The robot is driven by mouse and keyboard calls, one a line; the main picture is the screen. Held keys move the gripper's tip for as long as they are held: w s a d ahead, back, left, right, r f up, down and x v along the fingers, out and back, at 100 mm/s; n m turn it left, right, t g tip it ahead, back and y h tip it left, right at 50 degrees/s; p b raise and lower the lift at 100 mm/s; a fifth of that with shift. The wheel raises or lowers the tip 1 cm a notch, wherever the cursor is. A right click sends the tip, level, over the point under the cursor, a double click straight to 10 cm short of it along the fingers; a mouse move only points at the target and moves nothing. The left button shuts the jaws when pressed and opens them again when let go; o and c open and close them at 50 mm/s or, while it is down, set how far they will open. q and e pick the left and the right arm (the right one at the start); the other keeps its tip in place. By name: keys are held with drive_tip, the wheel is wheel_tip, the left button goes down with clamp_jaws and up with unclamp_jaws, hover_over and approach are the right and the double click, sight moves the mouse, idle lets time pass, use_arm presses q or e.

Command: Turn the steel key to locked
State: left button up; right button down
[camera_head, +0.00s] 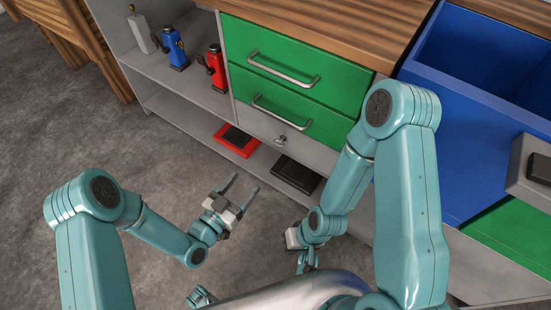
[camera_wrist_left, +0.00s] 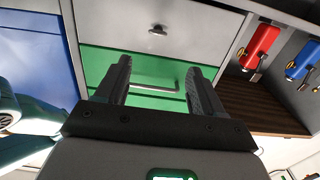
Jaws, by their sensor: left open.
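The steel key (camera_head: 281,140) sits on a grey panel (camera_head: 262,127) below two green drawers. In the left wrist view the key (camera_wrist_left: 157,30) shows small near the top, on the grey panel. I cannot make out which way it is turned. My left gripper (camera_head: 246,182) is open and empty, apart from the key, in front of and below the panel. Its two dark fingers (camera_wrist_left: 160,66) stand wide apart in the left wrist view, with a green drawer behind. My right gripper (camera_head: 304,262) is low by my body, mostly hidden by its arm; its jaws are unclear.
The green drawers carry bar handles (camera_head: 284,70). A red pad (camera_head: 236,139) and a black pad (camera_head: 296,174) lie at the cabinet's base. Red (camera_head: 215,67) and blue (camera_head: 174,47) devices stand on the left shelf. A blue bin (camera_head: 450,120) is at right. Floor at left is clear.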

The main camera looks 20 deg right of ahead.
sight(280, 142)
use_arm(q)
drive_tip(key=b+x, duration=0.3)
drive_tip(key=x, duration=1.3)
drive_tip(key=shift+d+b, duration=0.3)
drive_tip(key=shift+r, duration=0.1)
drive_tip(key=c, duration=1.1)
drive_tip(key=shift+o, duration=0.2)
